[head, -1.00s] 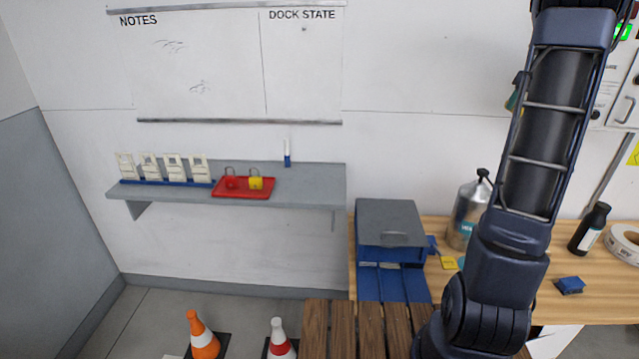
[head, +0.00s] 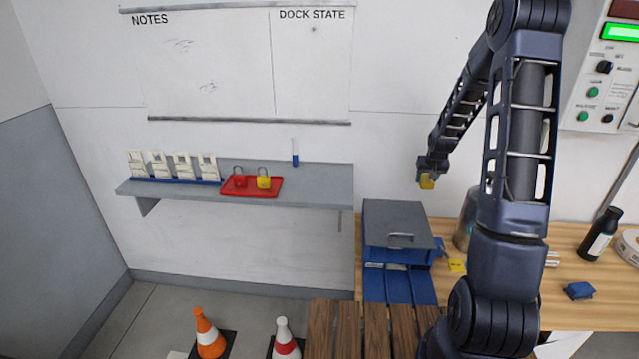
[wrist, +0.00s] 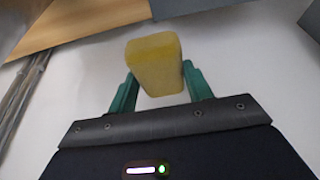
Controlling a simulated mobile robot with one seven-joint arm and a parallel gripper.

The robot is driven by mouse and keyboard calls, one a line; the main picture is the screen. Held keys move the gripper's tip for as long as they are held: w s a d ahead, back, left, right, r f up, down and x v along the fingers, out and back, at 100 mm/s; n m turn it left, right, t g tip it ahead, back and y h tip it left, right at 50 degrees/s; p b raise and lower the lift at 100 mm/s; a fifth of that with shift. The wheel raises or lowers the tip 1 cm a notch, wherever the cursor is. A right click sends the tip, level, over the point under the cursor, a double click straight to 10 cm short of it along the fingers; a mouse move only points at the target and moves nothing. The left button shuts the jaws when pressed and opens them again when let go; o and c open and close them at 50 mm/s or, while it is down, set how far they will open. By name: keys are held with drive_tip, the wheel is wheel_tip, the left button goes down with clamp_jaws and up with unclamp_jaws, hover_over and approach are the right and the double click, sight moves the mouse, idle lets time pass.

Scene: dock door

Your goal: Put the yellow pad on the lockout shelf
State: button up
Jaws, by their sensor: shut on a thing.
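The yellow pad (wrist: 155,62) is a small block between the green fingers of my gripper (wrist: 158,88) in the wrist view. In the head view my gripper (head: 428,172) is shut on the yellow pad (head: 426,182), in the air above the wooden bench's left part and right of the shelf. The lockout shelf (head: 320,178) is a grey wall shelf under the whiteboard. It bears a red tray (head: 236,191) with a red padlock (head: 240,181) and a yellow padlock (head: 264,182), a row of cream tags (head: 182,164) and a blue-and-white marker (head: 295,155).
A grey-and-blue box (head: 398,222) stands on the wooden bench (head: 535,283) below the gripper. A metal bottle (head: 464,225) is partly hidden by my arm. The shelf's right end is bare. Cones (head: 208,335) stand on the floor below.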

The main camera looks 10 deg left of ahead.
drive_tip(key=a, duration=0.1)
drive_tip(key=a+f, duration=0.1)
drive_tip(key=a, duration=0.1)
drive_tip(key=s+a+f, duration=0.1)
drive_tip(key=a, duration=0.1)
drive_tip(key=shift+a+f, duration=0.15)
drive_tip(key=shift+a, duration=0.1)
drive_tip(key=a+r, duration=0.9)
drive_tip(key=a, duration=0.2)
wheel_tip(320, 180, up, 17)
hover_over(338, 187)
drive_tip(key=s, duration=0.2)
drive_tip(key=f, duration=2)
drive_tip(key=shift+w, duration=0.2)
drive_tip(key=o, duration=0.9)
drive_tip(key=shift+f, duration=0.1)
drive_tip(key=shift+o, duration=0.2)
